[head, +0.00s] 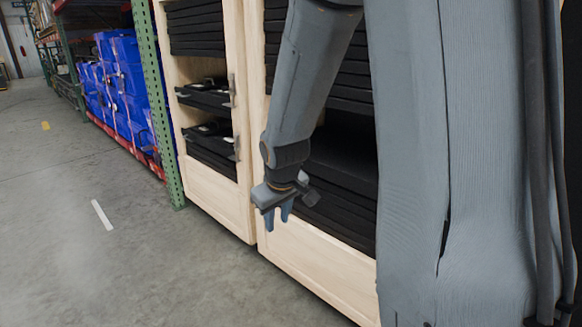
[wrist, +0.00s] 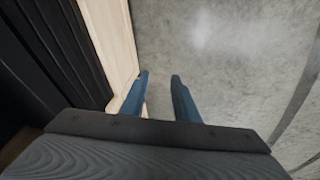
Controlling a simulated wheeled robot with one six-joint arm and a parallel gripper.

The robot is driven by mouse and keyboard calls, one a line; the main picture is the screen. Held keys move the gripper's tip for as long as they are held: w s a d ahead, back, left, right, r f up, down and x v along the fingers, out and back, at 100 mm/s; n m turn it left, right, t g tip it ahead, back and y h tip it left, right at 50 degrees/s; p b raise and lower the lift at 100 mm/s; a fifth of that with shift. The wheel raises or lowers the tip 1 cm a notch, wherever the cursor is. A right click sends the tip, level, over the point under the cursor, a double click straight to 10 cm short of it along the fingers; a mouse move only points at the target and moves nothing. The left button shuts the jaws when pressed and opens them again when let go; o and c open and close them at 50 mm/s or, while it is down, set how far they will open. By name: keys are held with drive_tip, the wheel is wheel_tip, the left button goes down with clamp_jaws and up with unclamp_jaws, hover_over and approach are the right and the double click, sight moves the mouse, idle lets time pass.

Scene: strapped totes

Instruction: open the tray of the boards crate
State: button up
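Two pale wooden crates stand side by side, a left one (head: 215,200) and a right one (head: 312,276), both stacked with black trays. I cannot tell which is the boards crate. In the left crate, two trays, an upper one (head: 204,97) and a lower one (head: 212,146), have dark and pale items showing above them. My gripper (head: 278,220) hangs fingers down in front of the right crate's left part, near its lower trays. In the wrist view its two blue fingers (wrist: 160,78) are apart with nothing between them. My arm hides much of the right crate.
A green rack post (head: 160,110) stands left of the crates. Blue totes (head: 115,75) are stacked on the rack beyond it. The grey concrete floor (head: 90,250) is clear at the left and shows below the fingers in the wrist view. A pale crate edge (wrist: 112,40) runs close left of the fingers.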

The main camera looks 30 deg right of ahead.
drive_tip(key=shift+w+d+f+n+t+y+b, duration=0.15)
drive_tip(key=shift+w+d+f+n+t+b, duration=1.3)
drive_tip(key=shift+w+d, duration=3.65)
drive_tip(key=shift+w+d+f+n+t+y+b, duration=0.35)
drive_tip(key=shift+w+d+n+t+b, duration=1.25)
drive_tip(key=shift+w, duration=6.55)
drive_tip(key=shift+w+d+f+n+t+b, duration=0.9)
drive_tip(key=shift+w+d+n+t, duration=1.65)
drive_tip(key=shift+w, duration=4.05)
drive_tip(key=d+m, duration=0.1)
drive_tip(key=d, duration=0.1)
drive_tip(key=shift+d+f+m, duration=0.15)
drive_tip(key=shift+d+m, duration=0.15)
drive_tip(key=shift+d, duration=0.1)
clamp_jaws()
